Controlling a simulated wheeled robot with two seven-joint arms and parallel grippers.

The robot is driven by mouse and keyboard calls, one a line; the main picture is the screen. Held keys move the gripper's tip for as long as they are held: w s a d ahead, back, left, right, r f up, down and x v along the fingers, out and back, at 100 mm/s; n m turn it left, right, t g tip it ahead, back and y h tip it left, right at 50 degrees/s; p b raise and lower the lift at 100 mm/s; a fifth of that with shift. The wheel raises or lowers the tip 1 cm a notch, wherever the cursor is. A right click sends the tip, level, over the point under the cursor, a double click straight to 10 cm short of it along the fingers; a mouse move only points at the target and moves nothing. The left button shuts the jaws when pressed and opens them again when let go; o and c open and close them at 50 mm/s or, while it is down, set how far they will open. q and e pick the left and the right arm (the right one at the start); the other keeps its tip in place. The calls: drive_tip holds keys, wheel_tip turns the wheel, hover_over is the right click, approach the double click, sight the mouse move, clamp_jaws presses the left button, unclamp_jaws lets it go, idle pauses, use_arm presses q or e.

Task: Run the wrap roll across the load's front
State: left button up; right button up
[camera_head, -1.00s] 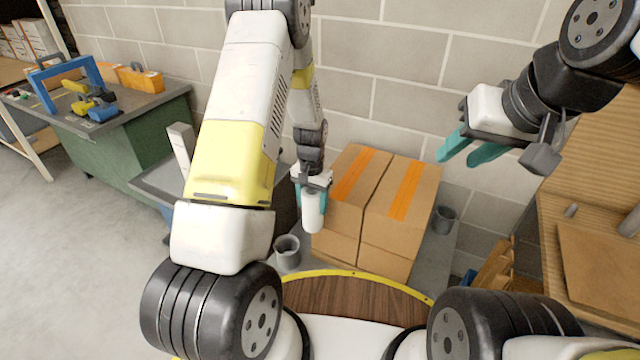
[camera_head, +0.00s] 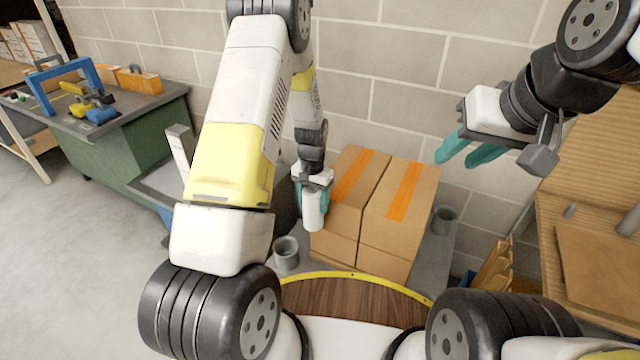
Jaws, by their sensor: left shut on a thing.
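The load is a block of stacked brown cartons (camera_head: 385,262) with orange tape on top, standing on a grey surface (camera_head: 432,258) against the wall. The white wrap roll (camera_head: 313,216) is upright at the load's left front edge. My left gripper (camera_head: 313,192) is shut on the roll's upper part, its teal fingers around it. Whether the roll touches the cartons I cannot tell. My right gripper (camera_head: 462,152) is empty, with its teal fingers apart, in the air to the right of and above the load.
A grey cup-like holder (camera_head: 286,252) stands left of the load and another (camera_head: 444,218) right of it. A green bench (camera_head: 128,150) with tools is at the left. Cardboard sheets (camera_head: 598,262) are at the right. A yellow-edged wooden disc (camera_head: 352,300) lies in front.

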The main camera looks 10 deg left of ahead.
use_arm(q)
drive_tip(key=shift+w+d, duration=0.15)
drive_tip(key=shift+w, duration=0.4)
drive_tip(key=shift+d, duration=0.1)
drive_tip(key=shift+s+d, duration=1.05)
drive_tip(key=shift+d, duration=2.3)
drive_tip(key=shift+s+d, duration=1.1)
drive_tip(key=shift+d, duration=2.25)
drive_tip(key=shift+s+d, duration=1.05)
drive_tip(key=shift+d, duration=2.3)
drive_tip(key=shift+s+d, duration=0.3)
drive_tip(key=shift+d, duration=0.45)
drive_tip(key=shift+s+d, duration=0.3)
drive_tip(key=shift+d, duration=0.5)
drive_tip(key=shift+s+d, duration=0.3)
drive_tip(key=shift+d, duration=0.45)
drive_tip(key=shift+s+d, duration=0.15)
drive_tip(key=shift+d, duration=0.55)
drive_tip(key=shift+s+d, duration=0.1)
drive_tip(key=shift+d, duration=0.6)
drive_tip(key=shift+w+a, duration=0.25)
drive_tip(key=shift+a, duration=0.75)
drive_tip(key=shift+w+a, duration=0.25)
drive_tip(key=shift+a, duration=0.7)
drive_tip(key=shift+w+a, duration=0.25)
drive_tip(key=shift+a, duration=0.75)
